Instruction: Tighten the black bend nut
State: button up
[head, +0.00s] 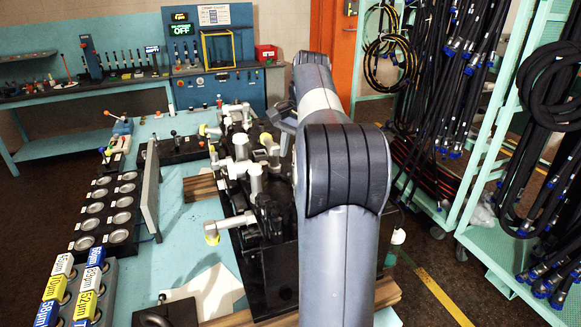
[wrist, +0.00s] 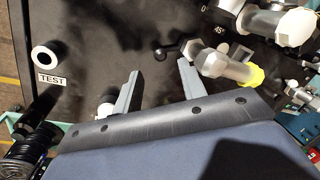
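In the wrist view, my gripper (wrist: 158,78) is open, its two grey fingers well apart with nothing gripped between them. A small black bent piece with a rounded end (wrist: 172,50) stands on the black panel (wrist: 110,40), just beyond the fingertips and nearer the right finger; I cannot tell whether it is the black bend nut. Right of it is a grey cylindrical fitting (wrist: 222,65) with a yellow-green end. In the head view, the black block with several grey fittings (head: 255,175) stands on the bench, partly hidden behind my arm, which also hides most of my gripper.
A white ring (wrist: 45,55) above a TEST label lies left in the wrist view. A dark ribbed cylinder (wrist: 30,150) is at lower left. In the head view, an upright grey plate (head: 150,190) and round trays (head: 95,210) are left; hose racks (head: 470,110) stand right.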

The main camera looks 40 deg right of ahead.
aim_at(289, 172)
jog(key=shift+w+a+f, duration=0.1)
jog(key=shift+w+f, duration=0.15)
jog(key=shift+f, duration=1.05)
jog(key=shift+w+a+f, duration=0.1)
jog(key=shift+w+f, duration=0.1)
jog(key=shift+f, duration=1.05)
grip_shut()
